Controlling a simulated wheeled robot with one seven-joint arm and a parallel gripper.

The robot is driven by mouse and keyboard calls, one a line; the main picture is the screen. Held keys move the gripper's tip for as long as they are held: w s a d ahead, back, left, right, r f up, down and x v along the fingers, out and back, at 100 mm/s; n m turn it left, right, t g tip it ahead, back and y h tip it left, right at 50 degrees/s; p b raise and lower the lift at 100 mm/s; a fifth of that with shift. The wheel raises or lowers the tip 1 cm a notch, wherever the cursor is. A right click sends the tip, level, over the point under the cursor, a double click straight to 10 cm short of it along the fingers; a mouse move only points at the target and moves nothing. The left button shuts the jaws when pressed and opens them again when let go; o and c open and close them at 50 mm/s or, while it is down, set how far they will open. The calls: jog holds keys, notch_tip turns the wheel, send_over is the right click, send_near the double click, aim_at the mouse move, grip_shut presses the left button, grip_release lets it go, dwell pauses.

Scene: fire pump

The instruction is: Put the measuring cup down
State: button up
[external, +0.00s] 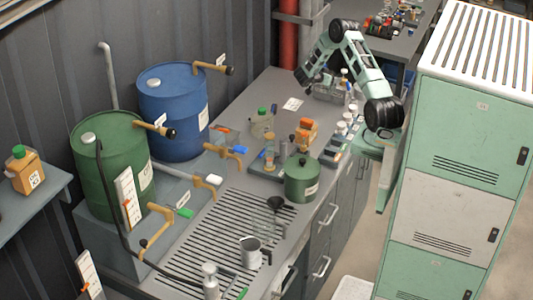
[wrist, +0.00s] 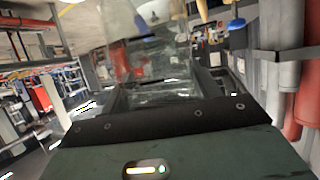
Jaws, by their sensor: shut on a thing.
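My gripper (wrist: 158,82) is shut on a clear, see-through vessel, the measuring cup (wrist: 135,40), seen at the top middle of the wrist view. The cup is blurred, and its tilt and contents are hard to tell. In the external view my gripper (external: 303,77) is at the far end of the grey counter (external: 262,92), near its back edge. The cup cannot be made out there.
A green pot (external: 302,180), a green-capped clear bottle (external: 262,123) and a grey mug (external: 250,250) stand on the counter. Blue (external: 172,115) and green (external: 110,165) drums stand left; lockers (external: 460,120) stand right.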

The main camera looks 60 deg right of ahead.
notch_tip(320, 180, down, 15)
jog(key=p, duration=0.4)
jog(key=shift+r, duration=0.2)
jog(key=shift+f, duration=0.35)
jog(key=shift+f, duration=0.1)
jog(key=shift+f, duration=0.15)
jog(key=o, duration=1)
